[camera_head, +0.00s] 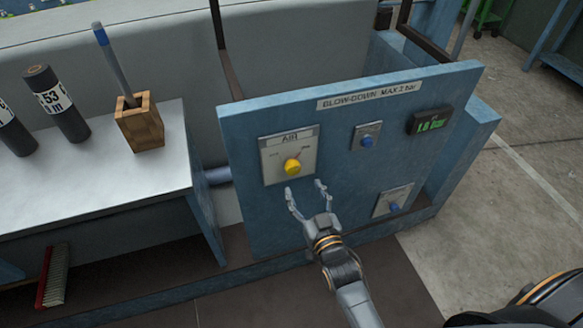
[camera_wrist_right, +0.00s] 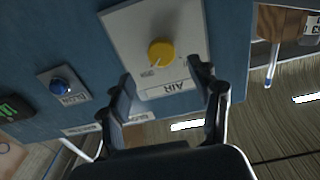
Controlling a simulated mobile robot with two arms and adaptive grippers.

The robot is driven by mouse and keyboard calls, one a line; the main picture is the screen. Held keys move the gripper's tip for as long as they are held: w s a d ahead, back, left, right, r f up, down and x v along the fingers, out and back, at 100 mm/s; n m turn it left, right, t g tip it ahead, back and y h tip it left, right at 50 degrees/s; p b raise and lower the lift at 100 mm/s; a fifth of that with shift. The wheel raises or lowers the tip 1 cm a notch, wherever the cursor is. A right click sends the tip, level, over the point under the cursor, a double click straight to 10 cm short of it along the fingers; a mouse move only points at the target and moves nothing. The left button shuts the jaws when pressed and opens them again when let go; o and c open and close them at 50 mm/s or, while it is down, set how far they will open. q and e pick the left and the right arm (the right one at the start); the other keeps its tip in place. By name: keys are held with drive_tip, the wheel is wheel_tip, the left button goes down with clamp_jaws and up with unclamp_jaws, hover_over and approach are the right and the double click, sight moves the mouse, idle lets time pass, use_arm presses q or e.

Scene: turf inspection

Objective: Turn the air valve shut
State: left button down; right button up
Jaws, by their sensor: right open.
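The air valve is a yellow knob (camera_head: 292,167) on a grey plate (camera_head: 275,174) marked AIR, set in the blue panel (camera_head: 250,215). In the right wrist view the yellow knob (camera_wrist_right: 161,53) also shows, ahead of the fingers. My right gripper (camera_head: 306,188) is open and empty, just below and in front of the knob, and does not appear to touch it. Its two fingers (camera_wrist_right: 168,95) stand apart in the wrist view, with the knob beyond and between them. My left gripper is not in view.
The panel also bears blue buttons (camera_head: 367,142) and (camera_head: 394,207), plus a green display (camera_head: 430,121) reading about 1.8 bar. At left, a white bench (camera_head: 95,185) holds a wooden holder (camera_head: 140,126) and dark cylinders (camera_head: 58,104). A brush (camera_head: 54,277) stands below.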

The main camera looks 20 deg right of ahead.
sight(294, 171)
drive_tip(key=w, duration=0.8)
drive_tip(key=shift+a, duration=0.25)
drive_tip(key=shift+c, duration=0.2)
drive_tip(key=c, duration=1.1)
